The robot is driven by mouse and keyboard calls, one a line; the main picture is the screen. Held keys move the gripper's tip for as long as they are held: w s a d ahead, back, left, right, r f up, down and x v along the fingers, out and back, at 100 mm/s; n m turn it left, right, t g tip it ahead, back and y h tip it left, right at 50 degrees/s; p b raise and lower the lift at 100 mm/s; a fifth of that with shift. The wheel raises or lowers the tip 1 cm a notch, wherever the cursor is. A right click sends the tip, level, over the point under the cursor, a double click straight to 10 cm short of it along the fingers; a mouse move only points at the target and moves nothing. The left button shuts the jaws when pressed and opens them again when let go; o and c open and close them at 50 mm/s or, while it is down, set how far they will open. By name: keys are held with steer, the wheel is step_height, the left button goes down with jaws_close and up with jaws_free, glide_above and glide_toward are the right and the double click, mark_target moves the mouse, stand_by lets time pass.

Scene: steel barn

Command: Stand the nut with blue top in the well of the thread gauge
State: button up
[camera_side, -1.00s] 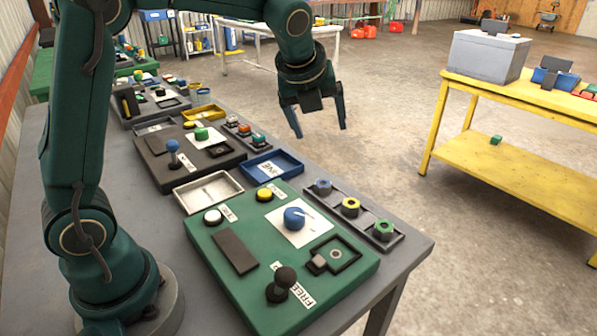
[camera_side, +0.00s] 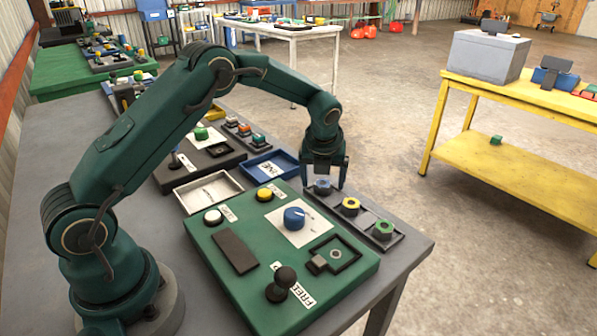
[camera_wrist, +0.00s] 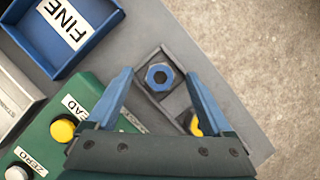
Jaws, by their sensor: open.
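The nut with blue top (camera_side: 322,187) sits in the far end compartment of a dark rack. In the wrist view the nut (camera_wrist: 150,79) shows its round hole from above. My gripper (camera_side: 323,182) is above it, open, with one finger on each side; I cannot tell the exact height gap. The open fingers also show in the wrist view (camera_wrist: 160,74) with nothing held. The thread gauge (camera_side: 228,283) is a green panel with a blue knob and buttons. A dark square-framed well (camera_side: 349,262) is at its right side, with a small grey block by its edge.
Nuts with yellow (camera_side: 350,205) and green (camera_side: 383,229) tops stand in the same rack. A blue tray (camera_side: 271,163) marked FINE and a pale tray (camera_side: 207,191) lie beyond the gauge. A black ball-topped lever (camera_side: 285,278) rises from the gauge near the well.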

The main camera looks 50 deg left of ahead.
jaws_close()
steer(key=shift+r, duration=0.1)
stand_by(0.3)
